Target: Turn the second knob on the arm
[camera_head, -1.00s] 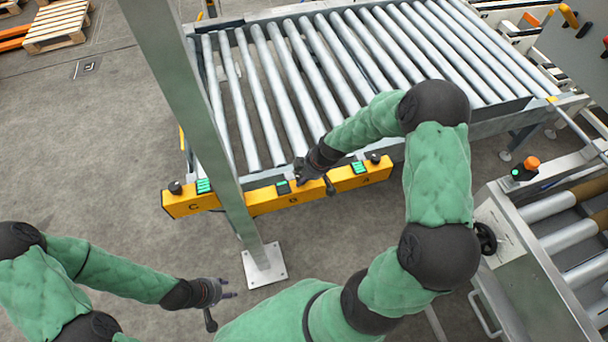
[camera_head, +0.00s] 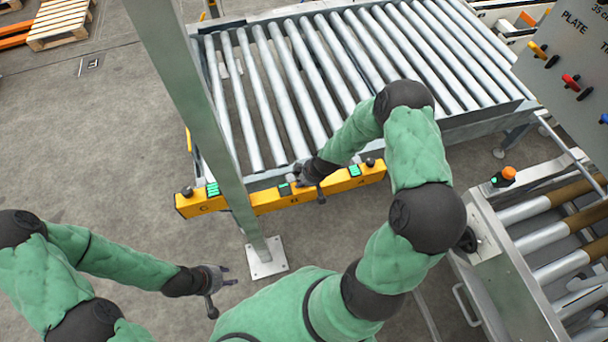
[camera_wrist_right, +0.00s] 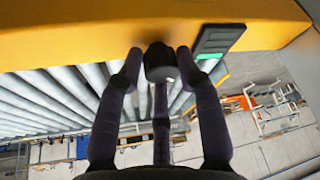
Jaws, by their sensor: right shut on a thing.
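A yellow arm (camera_head: 272,200) runs along the front edge of the roller conveyor, with sections lettered C, B and A. A black knob (camera_head: 187,191) shows at the C end and another black knob (camera_head: 370,162) at the A end. My right gripper (camera_head: 307,184) is at the middle section, B, and hides its knob in the head view. In the right wrist view its dark fingers are shut around the black second knob (camera_wrist_right: 160,62), beside a small panel with a green display (camera_wrist_right: 215,42). My left gripper (camera_head: 222,288) is open and empty above the floor at lower left.
A grey post (camera_head: 205,130) stands in front of the yellow arm, between C and B. The roller conveyor (camera_head: 330,85) is empty.

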